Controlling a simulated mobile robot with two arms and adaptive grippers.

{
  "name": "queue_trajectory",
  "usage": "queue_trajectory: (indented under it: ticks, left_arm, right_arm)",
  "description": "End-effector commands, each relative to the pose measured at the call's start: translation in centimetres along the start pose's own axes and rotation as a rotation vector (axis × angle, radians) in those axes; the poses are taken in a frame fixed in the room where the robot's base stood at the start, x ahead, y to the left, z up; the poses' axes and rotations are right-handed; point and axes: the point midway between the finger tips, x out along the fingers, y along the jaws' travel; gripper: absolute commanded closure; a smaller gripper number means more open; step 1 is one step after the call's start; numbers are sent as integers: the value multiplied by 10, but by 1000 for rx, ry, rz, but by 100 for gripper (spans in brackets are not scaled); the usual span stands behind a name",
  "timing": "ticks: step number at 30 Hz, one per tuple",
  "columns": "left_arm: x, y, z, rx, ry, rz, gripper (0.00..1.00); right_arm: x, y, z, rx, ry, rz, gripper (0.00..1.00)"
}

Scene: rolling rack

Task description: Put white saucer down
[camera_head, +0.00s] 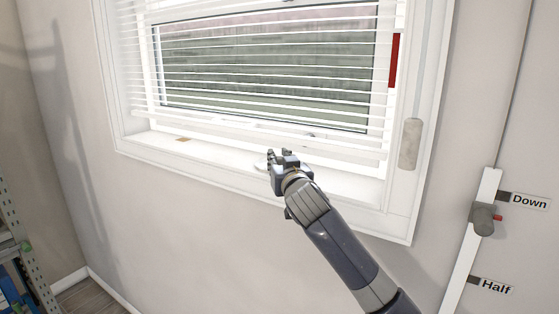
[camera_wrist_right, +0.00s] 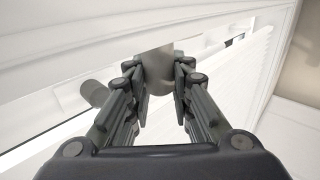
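A white saucer (camera_head: 260,164) lies low at the window sill in the head view, with its rim showing beside my right gripper. My right gripper (camera_head: 279,155) is over it and hides most of it. In the right wrist view, the two fingers of my right gripper (camera_wrist_right: 160,80) stand apart with a gap between them. A smooth greyish surface (camera_wrist_right: 157,66) shows between the fingertips, and I cannot tell whether they touch it. My left gripper is in neither view.
The white window sill (camera_head: 220,158) is mostly clear, with a small tan piece (camera_head: 183,140) toward its left. White blinds (camera_head: 260,75) hang just behind the gripper. A beige cylinder (camera_head: 410,144) is on the right window frame. A metal shelf (camera_head: 12,225) stands at far left.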

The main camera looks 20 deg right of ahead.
Motion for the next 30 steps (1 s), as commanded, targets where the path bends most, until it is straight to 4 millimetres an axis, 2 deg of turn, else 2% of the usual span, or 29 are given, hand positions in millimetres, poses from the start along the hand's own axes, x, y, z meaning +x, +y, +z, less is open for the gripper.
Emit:
queue_trajectory:
  ticks: [1, 2, 3, 16, 20, 30]
  left_arm:
    - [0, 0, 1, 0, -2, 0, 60]
    - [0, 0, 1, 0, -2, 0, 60]
    - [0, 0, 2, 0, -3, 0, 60]
    - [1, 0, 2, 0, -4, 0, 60]
    - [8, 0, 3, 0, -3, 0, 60]
    - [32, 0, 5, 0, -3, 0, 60]
  right_arm:
    - [0, 0, 0, 0, -1, 0, 68]
    - [0, 0, 0, 0, -2, 0, 61]
    - [0, 0, 0, 0, -2, 0, 59]
    - [-4, 0, -2, 0, -1, 0, 59]
    - [-19, 0, 0, 1, -1, -1, 59]
    - [-79, -1, 0, 2, 0, -1, 59]
